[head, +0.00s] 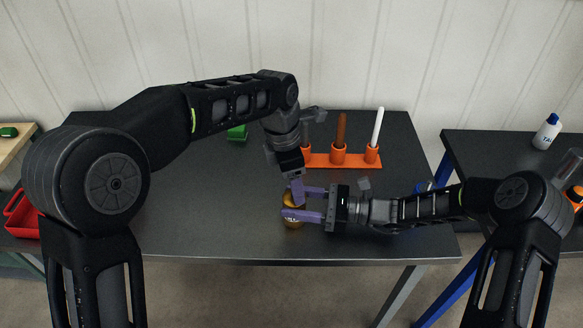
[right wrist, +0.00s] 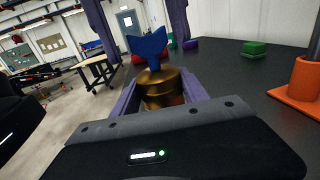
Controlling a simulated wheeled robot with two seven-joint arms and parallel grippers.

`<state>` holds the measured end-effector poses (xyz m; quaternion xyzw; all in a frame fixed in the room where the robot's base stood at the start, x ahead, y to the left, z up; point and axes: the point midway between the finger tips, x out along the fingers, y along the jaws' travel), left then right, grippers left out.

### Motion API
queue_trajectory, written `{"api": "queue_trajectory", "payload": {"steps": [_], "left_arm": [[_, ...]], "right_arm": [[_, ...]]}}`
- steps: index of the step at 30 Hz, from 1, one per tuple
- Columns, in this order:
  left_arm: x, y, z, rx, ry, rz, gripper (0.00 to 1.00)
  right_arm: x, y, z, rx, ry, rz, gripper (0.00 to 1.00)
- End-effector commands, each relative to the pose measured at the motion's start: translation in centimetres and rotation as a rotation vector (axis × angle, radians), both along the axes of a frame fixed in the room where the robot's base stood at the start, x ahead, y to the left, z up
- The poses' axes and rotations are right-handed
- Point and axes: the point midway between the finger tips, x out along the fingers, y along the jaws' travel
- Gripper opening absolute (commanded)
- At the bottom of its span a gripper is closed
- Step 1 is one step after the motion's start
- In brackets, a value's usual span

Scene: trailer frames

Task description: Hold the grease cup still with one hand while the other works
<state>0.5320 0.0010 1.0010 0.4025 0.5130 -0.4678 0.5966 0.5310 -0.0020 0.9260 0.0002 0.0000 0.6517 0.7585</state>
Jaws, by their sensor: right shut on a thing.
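The brass grease cup (head: 292,223) stands near the front edge of the dark table and is partly hidden by my grippers in the head view. In the right wrist view, its round brass body (right wrist: 162,88) carries a blue wing-shaped top (right wrist: 148,46). My right gripper (head: 291,203) comes in from the right and is shut on the brass body, a purple finger on each side. My left gripper (head: 297,187) reaches down from above. In the right wrist view, its two purple fingers (right wrist: 139,30) are spread, one on each side of the blue top, with gaps between.
An orange stand (head: 320,160) with upright sticks, one brown and one white, is behind the grippers. A green block (head: 237,132) lies farther back. A red bin (head: 22,216) is at the far left. A side table with a white bottle (head: 546,132) is at the right.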

Motion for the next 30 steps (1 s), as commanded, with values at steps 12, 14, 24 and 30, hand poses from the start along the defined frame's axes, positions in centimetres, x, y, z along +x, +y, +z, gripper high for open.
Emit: {"api": "queue_trajectory", "payload": {"steps": [12, 14, 24, 30], "left_arm": [[-0.01, -0.1, -0.68, 0.0, 0.001, -0.001, 0.63], [-0.01, -0.1, -0.67, 0.0, 0.001, -0.001, 0.58], [0.0, -0.09, -0.64, 0.0, 0.0, -0.001, 0.3], [0.0, -0.09, -0.63, 0.0, 0.0, -0.001, 0.14]], "right_arm": [[0.01, -0.01, -0.01, 0.0, 0.0, 0.0, 0.05], [0.01, -0.01, -0.01, 0.0, 0.0, 0.0, 0.05], [0.01, -0.01, -0.01, 0.0, 0.0, 0.0, 0.05], [0.01, -0.01, -0.01, 0.0, 0.0, 0.0, 0.05]]}}
